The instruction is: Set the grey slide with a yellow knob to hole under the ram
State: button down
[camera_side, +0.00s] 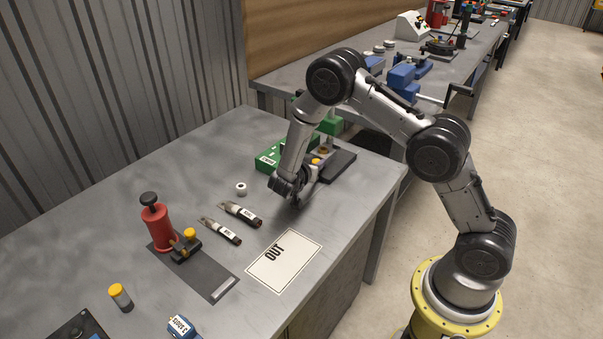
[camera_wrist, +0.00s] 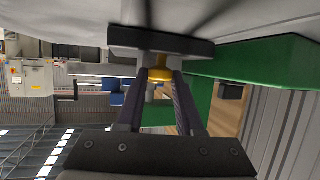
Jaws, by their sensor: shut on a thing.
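The green machine (camera_side: 272,158) stands near the back right of the grey table, with a dark plate (camera_side: 340,164) beside it. A yellow knob (camera_side: 316,161) shows at that machine, close to my gripper (camera_side: 304,174). In the wrist view my gripper (camera_wrist: 163,84) has its two fingers on either side of the yellow knob (camera_wrist: 161,73), shut on it. The wrist view appears upside down. My arm partly hides the slide in the side view, and I cannot make out the hole under the ram.
A red press (camera_side: 162,228) with another yellow knob (camera_side: 190,234) stands on a dark base to the left. Two dark labelled tools (camera_side: 240,213) and a white ring (camera_side: 241,188) lie between. A white OUT card (camera_side: 284,262) lies near the front edge.

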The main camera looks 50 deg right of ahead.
aim_at(325, 154)
jog(key=shift+d, duration=2.05)
jog(key=c, duration=0.5)
grip_release()
jog(key=shift+d, duration=0.1)
jog(key=shift+c, duration=0.2)
jog(key=shift+s, duration=0.1)
jog(key=v, duration=1.4)
jog(key=shift+a, duration=0.25)
